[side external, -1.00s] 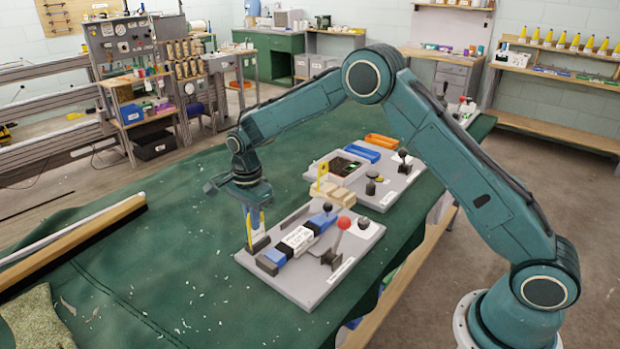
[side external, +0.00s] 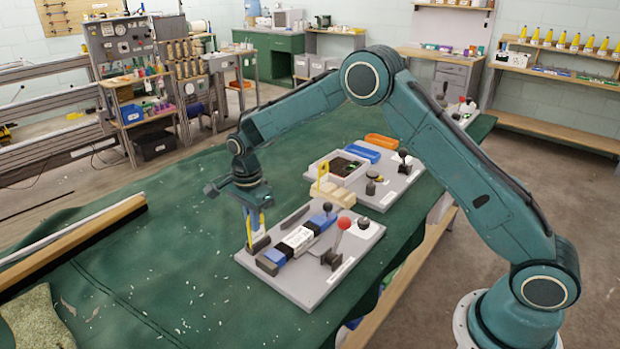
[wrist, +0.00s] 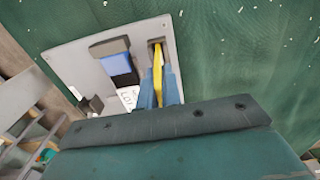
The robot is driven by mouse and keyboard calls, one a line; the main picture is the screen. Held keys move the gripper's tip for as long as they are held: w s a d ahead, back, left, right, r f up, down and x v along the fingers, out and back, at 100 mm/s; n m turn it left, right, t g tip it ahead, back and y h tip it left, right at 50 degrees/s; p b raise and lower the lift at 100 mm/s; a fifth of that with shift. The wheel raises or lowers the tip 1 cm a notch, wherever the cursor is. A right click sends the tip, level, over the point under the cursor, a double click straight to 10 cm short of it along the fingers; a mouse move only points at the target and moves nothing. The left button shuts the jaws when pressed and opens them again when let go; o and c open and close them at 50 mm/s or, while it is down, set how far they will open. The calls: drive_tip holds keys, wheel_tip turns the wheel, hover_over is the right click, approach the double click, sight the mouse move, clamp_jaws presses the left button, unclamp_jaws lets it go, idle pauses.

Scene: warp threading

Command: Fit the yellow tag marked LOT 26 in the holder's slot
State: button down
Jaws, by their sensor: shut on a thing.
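The yellow tag (side external: 249,232) stands upright between the fingers of my gripper (side external: 256,222), at the left end of the near grey board. In the wrist view, the blue fingers of my gripper (wrist: 158,93) are shut on the tag (wrist: 158,74), one on each side. The dark holder (side external: 261,244) is right at the tag's lower end; it also shows in the wrist view (wrist: 155,43). The tag's far end reaches into the holder's outline. I cannot tell how deep it sits in the slot. The tag's marking is not readable.
The near grey board (side external: 312,290) carries a blue and white clamped piece (side external: 298,238) and a red-knobbed lever (side external: 343,224). Behind are cream blocks (side external: 335,194) with another yellow piece, and blue (side external: 361,154) and orange trays (side external: 382,141). The green cloth at left is mostly clear.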

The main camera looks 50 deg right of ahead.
drive_tip(key=shift+f, duration=0.1)
drive_tip(key=c, duration=1.2)
unclamp_jaws()
drive_tip(key=shift+r, duration=3.5)
